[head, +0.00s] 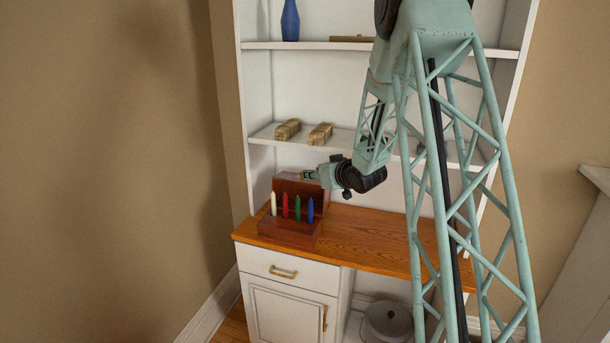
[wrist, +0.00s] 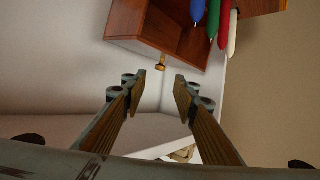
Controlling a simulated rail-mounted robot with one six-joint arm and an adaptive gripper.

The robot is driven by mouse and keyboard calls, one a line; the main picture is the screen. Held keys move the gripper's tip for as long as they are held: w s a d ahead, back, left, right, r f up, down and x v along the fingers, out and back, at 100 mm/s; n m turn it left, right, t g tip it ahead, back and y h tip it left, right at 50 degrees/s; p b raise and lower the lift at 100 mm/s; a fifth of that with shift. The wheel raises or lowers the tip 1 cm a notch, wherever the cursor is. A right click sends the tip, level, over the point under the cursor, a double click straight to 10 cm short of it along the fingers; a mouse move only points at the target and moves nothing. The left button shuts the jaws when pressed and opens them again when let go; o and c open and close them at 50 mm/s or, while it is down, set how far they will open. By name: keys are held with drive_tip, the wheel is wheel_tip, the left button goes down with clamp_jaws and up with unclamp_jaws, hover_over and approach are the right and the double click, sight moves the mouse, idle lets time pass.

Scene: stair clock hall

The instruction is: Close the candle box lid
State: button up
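The wooden candle box (head: 287,232) sits at the left end of the orange-brown wooden counter. Its lid (head: 313,191) stands raised at the back of the box. White, red, green (head: 298,207) and blue candles stand upright in a row in the box. In the wrist view the lid (wrist: 128,18) is at the top, with a small brass knob (wrist: 161,63) at its edge. My gripper (wrist: 160,85) is open, its two fingers apart. The knob appears just ahead of the gap between the fingertips, and nothing is held. In the head view my gripper (head: 308,175) is beside the lid's upper edge.
A white shelf (head: 360,143) above the counter carries two tan bundles (head: 320,134). A higher shelf holds a blue vase (head: 290,21). The counter (head: 385,240) is clear right of the box. A pot (head: 388,322) stands below.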

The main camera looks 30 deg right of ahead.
sight(305, 180)
drive_tip(key=shift+b+x, duration=0.55)
drive_tip(key=shift+x, duration=3.85)
clamp_jaws()
